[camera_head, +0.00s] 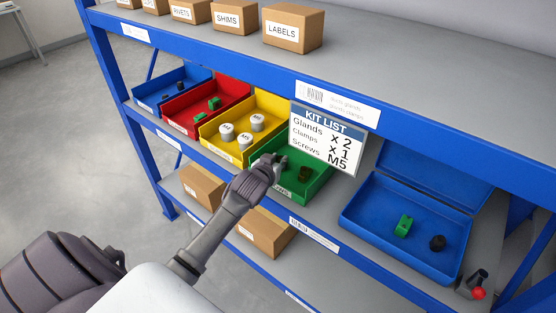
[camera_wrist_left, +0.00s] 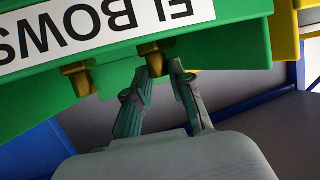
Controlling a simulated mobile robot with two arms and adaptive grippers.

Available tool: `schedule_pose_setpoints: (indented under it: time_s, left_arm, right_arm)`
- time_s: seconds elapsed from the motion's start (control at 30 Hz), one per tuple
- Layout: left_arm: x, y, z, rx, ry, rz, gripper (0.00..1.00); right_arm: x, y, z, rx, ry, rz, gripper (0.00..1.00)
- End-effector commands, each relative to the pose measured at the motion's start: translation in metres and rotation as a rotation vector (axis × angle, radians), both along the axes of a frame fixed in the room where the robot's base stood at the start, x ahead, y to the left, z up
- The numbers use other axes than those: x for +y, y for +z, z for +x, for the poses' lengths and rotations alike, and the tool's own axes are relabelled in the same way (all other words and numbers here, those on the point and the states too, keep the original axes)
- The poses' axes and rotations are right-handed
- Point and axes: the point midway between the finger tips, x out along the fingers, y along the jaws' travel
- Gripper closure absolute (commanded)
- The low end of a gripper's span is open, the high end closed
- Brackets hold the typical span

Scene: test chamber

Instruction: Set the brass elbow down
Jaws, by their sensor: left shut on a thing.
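My left gripper (camera_head: 272,165) is at the left side of the green bin (camera_head: 318,186) on the middle shelf. In the left wrist view the fingertips (camera_wrist_left: 164,70) are close together at a brass elbow (camera_wrist_left: 151,54), beside the green bin's wall (camera_wrist_left: 225,45) with its upside-down ELBOWS label (camera_wrist_left: 100,22). The fingers partly hide that elbow. A second brass piece (camera_wrist_left: 77,80) shows apart from the fingers. In the head view a dark brownish piece (camera_head: 304,174) lies in the green bin; the held elbow is hard to make out there. My right gripper is not in view.
A yellow bin (camera_head: 231,142) with several grey-white pieces, a red bin and a blue bin stand to the left. The kit list sign (camera_head: 327,140) hangs just above the green bin. An open blue case (camera_head: 375,222) at right holds a green part and a black part, with bare floor between.

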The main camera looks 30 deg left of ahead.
Motion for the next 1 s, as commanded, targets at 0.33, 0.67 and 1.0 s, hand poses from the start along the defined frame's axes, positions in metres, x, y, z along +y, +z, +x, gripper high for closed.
schedule_pose_setpoints:
  time_s: [0.33,0.67,1.0]
  left_arm:
    - [0.000,-0.003,0.000,0.001,0.000,0.000,0.62]
    - [0.000,-0.002,0.000,0.000,0.000,0.000,0.53]
    - [-0.008,0.013,-0.033,0.000,-0.001,-0.002,0.53]
  right_arm:
    - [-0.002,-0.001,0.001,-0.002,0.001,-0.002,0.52]
    - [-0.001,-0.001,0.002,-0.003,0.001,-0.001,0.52]
    - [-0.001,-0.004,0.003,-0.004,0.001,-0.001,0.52]
